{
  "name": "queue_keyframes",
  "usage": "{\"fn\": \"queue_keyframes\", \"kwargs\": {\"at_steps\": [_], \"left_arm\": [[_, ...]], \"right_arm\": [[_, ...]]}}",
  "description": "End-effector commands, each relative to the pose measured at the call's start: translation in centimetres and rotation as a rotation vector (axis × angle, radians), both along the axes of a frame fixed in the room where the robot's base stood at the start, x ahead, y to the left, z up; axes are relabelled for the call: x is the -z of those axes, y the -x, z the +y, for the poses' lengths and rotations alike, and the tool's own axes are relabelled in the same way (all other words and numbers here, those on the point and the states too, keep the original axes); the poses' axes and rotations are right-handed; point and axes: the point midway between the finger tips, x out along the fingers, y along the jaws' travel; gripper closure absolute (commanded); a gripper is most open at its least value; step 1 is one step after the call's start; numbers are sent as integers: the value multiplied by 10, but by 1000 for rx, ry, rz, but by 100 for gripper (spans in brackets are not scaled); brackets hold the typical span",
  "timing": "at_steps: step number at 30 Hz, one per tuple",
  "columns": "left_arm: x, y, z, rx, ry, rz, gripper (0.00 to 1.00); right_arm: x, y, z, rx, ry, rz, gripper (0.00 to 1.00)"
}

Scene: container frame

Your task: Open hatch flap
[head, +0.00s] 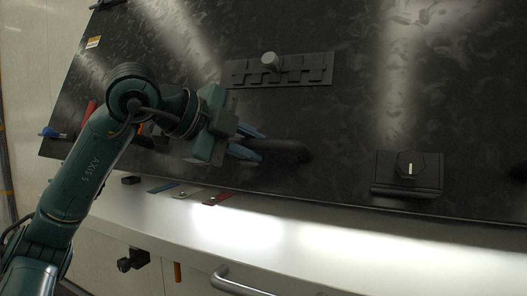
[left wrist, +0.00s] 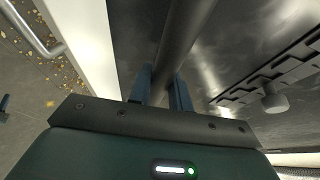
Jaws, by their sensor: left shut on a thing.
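The hatch flap (head: 345,110) appears to be the large dark, mottled panel, seen slanted in the head view. A black bar handle (head: 287,149) stands out near its lower edge. My left gripper (head: 256,145) reaches in from the left, its blue fingers on either side of the handle's left part. The left wrist view shows the handle (left wrist: 180,38) as a dark bar running between the two blue fingers of the left gripper (left wrist: 162,88). The gripper is shut on it. The handle's left end is hidden behind the gripper in the head view. My right gripper is not in view.
A toothed latch strip with a grey knob (head: 270,60) sits above the handle. A block with a dark hexagonal knob (head: 410,164) is at the right. A white ledge (head: 300,222) runs below the panel, with a metal rail handle (head: 250,285) under it.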

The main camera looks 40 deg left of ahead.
Motion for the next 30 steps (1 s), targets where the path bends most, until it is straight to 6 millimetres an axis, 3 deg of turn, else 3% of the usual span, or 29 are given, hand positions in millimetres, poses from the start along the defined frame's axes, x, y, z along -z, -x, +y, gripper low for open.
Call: {"fn": "queue_keyframes", "kwargs": {"at_steps": [1, 7, 19, 20, 27, 30], "left_arm": [[-22, 14, -2, -1, 7, -39, 100], [-36, 49, -9, -8, 3, -36, 100], [-35, 57, -10, -11, 0, -29, 100], [-34, 57, -10, -11, 1, -29, 78], [-32, 57, -11, -9, -2, -21, 59], [-31, 57, -11, -8, -3, -18, 59]], "right_arm": [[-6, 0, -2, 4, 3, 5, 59], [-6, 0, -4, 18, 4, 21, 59], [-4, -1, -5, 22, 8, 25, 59], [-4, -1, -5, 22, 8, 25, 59], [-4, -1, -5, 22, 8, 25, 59], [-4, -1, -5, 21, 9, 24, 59]]}}
